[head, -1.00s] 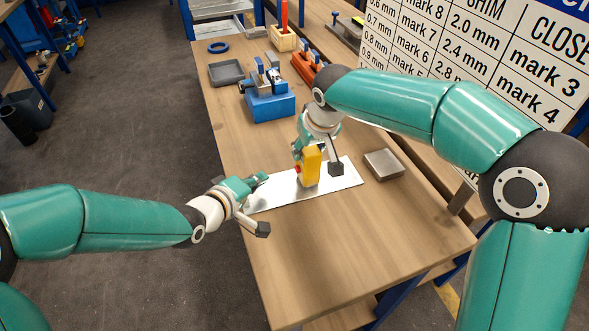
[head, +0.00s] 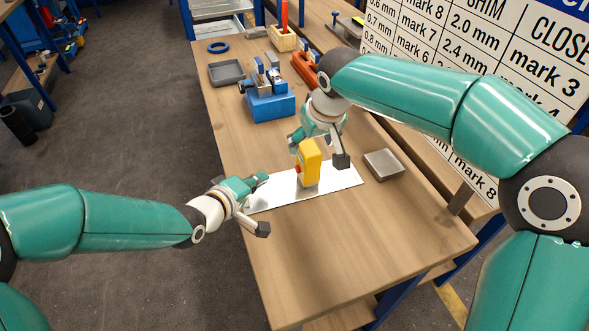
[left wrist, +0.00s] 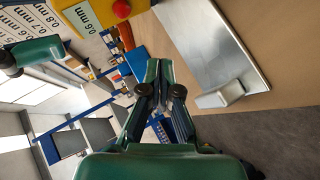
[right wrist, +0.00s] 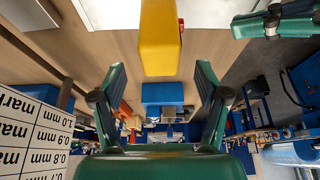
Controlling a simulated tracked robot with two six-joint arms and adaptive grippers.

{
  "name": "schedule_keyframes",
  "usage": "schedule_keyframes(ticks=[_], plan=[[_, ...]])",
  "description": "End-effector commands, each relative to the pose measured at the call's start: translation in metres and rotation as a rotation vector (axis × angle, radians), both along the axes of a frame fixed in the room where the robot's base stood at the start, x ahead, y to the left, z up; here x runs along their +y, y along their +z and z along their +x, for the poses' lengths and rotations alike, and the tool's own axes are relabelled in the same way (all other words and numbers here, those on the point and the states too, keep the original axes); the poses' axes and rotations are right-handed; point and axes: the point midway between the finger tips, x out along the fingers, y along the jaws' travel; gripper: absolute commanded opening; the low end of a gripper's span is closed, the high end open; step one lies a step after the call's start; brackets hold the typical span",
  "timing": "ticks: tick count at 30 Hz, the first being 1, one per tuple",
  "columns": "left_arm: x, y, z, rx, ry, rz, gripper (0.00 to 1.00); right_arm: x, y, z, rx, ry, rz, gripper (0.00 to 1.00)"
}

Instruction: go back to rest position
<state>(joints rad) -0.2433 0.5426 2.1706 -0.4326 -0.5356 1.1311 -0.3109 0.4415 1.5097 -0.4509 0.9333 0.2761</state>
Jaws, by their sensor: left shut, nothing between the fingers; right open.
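My left gripper (head: 258,181) is shut and empty, just above the left end of the metal sheet (head: 338,179). Its closed fingers (left wrist: 153,80) also show in the left wrist view, with the sheet (left wrist: 205,45) beyond. My right gripper (head: 298,140) is open and empty, behind and above the yellow device (head: 310,162), apart from it. The device has a red button and stands upright on the sheet. In the right wrist view the open fingers (right wrist: 160,80) have a gap between them, with the yellow device (right wrist: 160,38) above that gap.
A blue fixture (head: 270,105), a grey tray (head: 226,73) and a blue ring (head: 218,47) lie further back on the bench (head: 330,240). A grey metal block (head: 384,164) lies right of the sheet. A sign board (head: 480,60) stands at the right. The front of the bench is clear.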

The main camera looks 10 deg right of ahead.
Motion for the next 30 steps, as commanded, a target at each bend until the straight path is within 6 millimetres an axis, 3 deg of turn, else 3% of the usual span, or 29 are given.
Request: schedule_keyframes(ticks=[9, 20, 30], plan=[[0.0, 0.0, 0.0, 0.0, 0.0, 0.0, 0.0, -0.004, 0.059, -0.023, -0.004, 0.0, 0.002, 0.74], [0.0, 0.002, 0.0, 0.0, 0.0, 0.0, 0.0, -0.006, 0.08, -0.032, 0.0, 0.001, 0.0, 0.74], [0.0, 0.052, 0.0, 0.0, 0.0, 0.0, 0.0, -0.006, 0.129, -0.032, 0.0, 0.0, 0.0, 0.74]])
